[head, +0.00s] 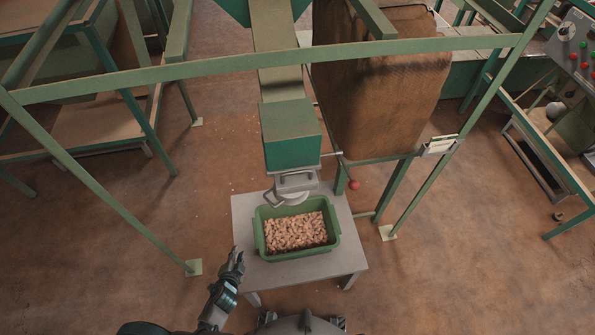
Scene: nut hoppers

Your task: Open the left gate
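A metal gate (293,187) with a curved plate sits under the outlet of the green chute (291,135), in the middle of the head view. A thin rod with a red ball knob (353,185) is to its right. A green bin (333,228) full of nuts stands below the gate on a small grey table (245,222). My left gripper (238,256) is at the table's left edge, lower than the gate and apart from it. It holds nothing I can see, and its finger opening is unclear. I cannot make out my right gripper.
A green frame crosses above, with a bar (400,47) and sloping legs (105,188) on both sides. A large brown sack-like block (380,90) is right of the chute. A control panel (577,52) is at far right. The brown floor is clear left and right of the table.

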